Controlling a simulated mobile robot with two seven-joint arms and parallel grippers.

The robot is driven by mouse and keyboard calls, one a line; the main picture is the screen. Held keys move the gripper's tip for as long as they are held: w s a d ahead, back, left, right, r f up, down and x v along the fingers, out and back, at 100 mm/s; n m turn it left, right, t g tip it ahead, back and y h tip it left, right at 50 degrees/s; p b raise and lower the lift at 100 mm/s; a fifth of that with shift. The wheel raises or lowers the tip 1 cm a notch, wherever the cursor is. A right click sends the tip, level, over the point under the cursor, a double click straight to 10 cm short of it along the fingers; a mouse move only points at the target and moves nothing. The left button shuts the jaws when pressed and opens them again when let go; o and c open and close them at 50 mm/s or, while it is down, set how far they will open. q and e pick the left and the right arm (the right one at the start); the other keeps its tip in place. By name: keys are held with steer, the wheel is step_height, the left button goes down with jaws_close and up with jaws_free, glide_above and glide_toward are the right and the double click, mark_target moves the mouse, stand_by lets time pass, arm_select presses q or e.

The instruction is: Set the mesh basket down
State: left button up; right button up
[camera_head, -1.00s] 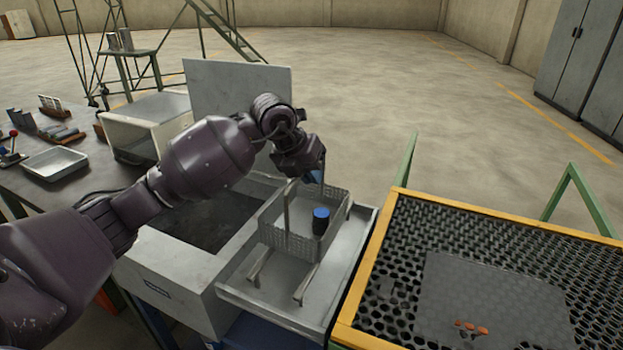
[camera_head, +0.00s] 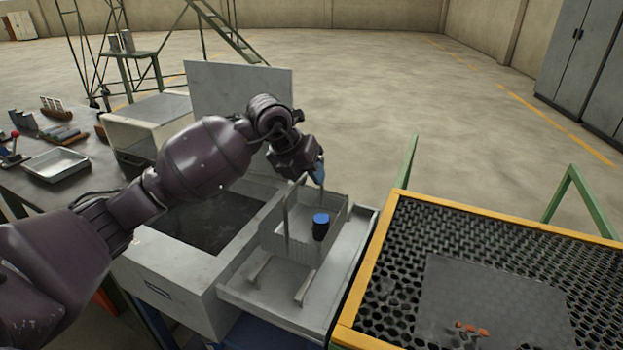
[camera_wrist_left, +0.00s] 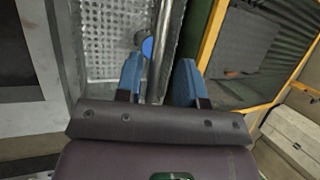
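The grey mesh basket (camera_head: 288,246) stands upright on the pale metal tray (camera_head: 345,275) beside the open-topped tank, over two short rails. A dark cylinder with a blue top (camera_head: 320,227) stands inside it. My left gripper (camera_head: 318,172) is at the top of the basket's handle. In the left wrist view, the blue fingers of the left gripper (camera_wrist_left: 158,80) are apart on either side of the handle bar (camera_wrist_left: 162,50), with gaps showing. The blue top also shows there (camera_wrist_left: 147,46). My arm hides part of the handle. My right gripper is not in view.
A yellow-framed grating (camera_head: 500,245) with a grey plate and small orange pieces is close on the right. The tank (camera_head: 180,262) with a raised lid (camera_head: 235,95) is on the left. A workbench with a shallow tray (camera_head: 58,165) stands further left.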

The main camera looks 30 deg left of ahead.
arm_select(q)
steer(key=v, duration=1)
steer(key=shift+s+r+p, duration=0.15)
steer(key=shift+r+p, duration=0.05)
steer(key=shift+p, duration=0.25)
